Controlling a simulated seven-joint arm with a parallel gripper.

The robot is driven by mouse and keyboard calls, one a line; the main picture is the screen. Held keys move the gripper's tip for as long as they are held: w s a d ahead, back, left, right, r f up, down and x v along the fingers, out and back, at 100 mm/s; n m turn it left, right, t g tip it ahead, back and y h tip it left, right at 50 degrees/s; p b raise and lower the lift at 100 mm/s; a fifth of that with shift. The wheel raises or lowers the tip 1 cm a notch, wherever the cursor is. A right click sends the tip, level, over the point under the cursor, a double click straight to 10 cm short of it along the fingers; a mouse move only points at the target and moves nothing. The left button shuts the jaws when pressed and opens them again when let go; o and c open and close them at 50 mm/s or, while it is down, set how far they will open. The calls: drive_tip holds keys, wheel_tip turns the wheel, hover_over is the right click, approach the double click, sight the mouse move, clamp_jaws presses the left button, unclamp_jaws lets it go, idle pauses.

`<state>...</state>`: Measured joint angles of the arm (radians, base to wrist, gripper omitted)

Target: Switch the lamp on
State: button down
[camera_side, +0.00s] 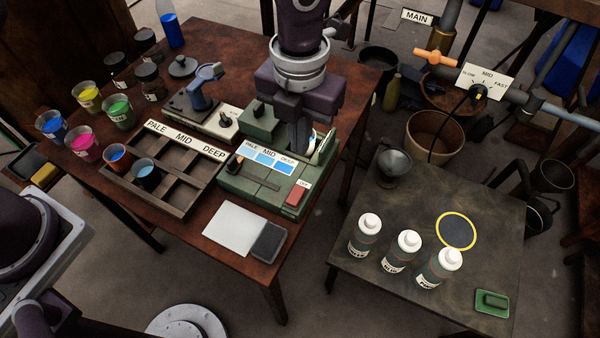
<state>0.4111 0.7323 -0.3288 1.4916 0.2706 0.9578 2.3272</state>
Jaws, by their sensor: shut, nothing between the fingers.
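A green box (240,190) stands on the brown table, with a strip of blue patches labelled PALE, MID and DEEP on its top. A red rocker switch (295,197) sits at its right front corner, by a small white tag too small to read surely. No glow shows that tells whether a lamp is lit. My gripper (302,148) points down over the back of the green box, behind and above the red switch and apart from it. It is shut and empty. It hides part of the box's back.
A wooden rack (165,196) with cups stands left of the box. Paint cups (118,110) and dark jars stand further left. A white sheet (231,229) and dark pad (269,241) lie in front. White-capped bottles (402,251) stand on the lower right table.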

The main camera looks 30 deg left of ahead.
sight(300, 185)
wheel_tip(300, 185, down, 11)
drive_tip(key=shift+f, duration=0.1)
idle(0.3)
drive_tip(key=shift+w+f, duration=0.1)
drive_tip(key=shift+f, duration=0.15)
drive_tip(key=shift+s+r, duration=0.4)
drive_tip(key=shift+s, duration=0.3)
wheel_tip(300, 185, up, 14)
drive_tip(key=w, duration=0.2)
drive_tip(key=shift+w, duration=0.2)
